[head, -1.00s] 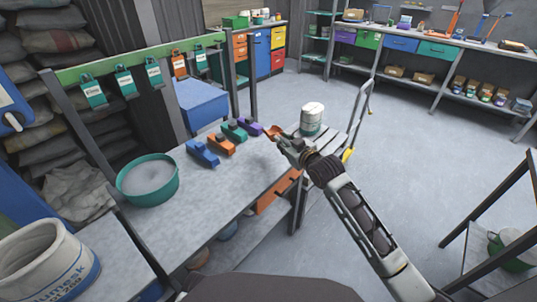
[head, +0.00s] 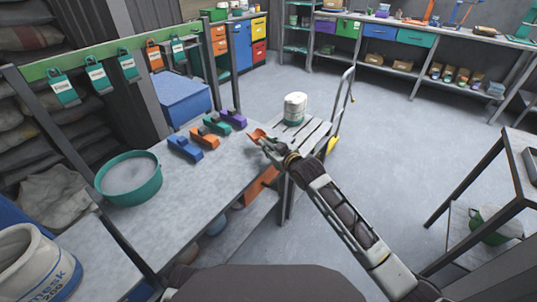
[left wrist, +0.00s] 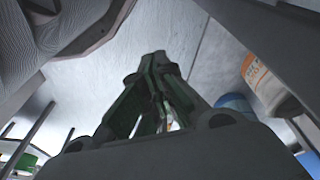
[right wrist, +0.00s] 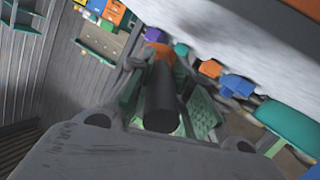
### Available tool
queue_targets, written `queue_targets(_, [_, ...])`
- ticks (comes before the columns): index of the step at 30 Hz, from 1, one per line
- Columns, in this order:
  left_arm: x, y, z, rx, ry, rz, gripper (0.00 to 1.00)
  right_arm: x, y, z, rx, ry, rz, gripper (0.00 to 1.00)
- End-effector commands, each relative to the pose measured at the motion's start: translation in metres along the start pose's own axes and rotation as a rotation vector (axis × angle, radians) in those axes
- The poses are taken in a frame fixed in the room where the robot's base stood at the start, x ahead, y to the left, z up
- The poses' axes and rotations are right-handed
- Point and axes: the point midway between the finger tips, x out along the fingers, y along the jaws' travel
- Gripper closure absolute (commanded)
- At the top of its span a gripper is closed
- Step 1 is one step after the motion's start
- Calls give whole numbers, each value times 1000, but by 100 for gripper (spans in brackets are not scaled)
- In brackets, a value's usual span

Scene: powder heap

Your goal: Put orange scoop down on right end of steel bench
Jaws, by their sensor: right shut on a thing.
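The orange scoop (head: 257,134) is in my right gripper (head: 268,144), over or beside the far right end of the steel bench (head: 195,190). I cannot tell whether it touches the top. In the right wrist view its dark handle (right wrist: 160,98) lies between the fingers of my right gripper (right wrist: 165,105), with an orange part (right wrist: 161,52) beyond. My left gripper (left wrist: 162,62) shows only in the left wrist view, its fingertips together and nothing seen in them.
On the bench stand blue (head: 186,149), orange (head: 204,138), teal (head: 217,124) and purple (head: 233,118) pieces, and a teal basin (head: 130,190) of pale powder. A slatted cart (head: 312,128) with a white tub (head: 295,108) stands just beyond the right end.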

Motion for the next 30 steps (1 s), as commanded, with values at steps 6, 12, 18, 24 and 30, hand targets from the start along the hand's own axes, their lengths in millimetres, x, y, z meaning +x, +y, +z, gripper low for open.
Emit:
queue_targets(6, [3, 1, 4, 0, -8, 1, 100, 0, 0, 1, 0, 1, 0, 100])
queue_targets(12, [4, 2, 4, -1, -4, 5, 100, 4, -5, 19, 1, 0, 0, 100])
queue_targets(18, [-9, 5, -1, 0, 21, 11, 100, 8, -8, 34, 0, 2, 0, 100])
queue_targets(24, [-11, 6, 0, 0, 15, 12, 100, 8, -8, 34, -1, 3, 0, 100])
queue_targets(30, [-9, 5, 1, 1, 13, 10, 100, 9, -9, 36, 0, 2, 0, 100])
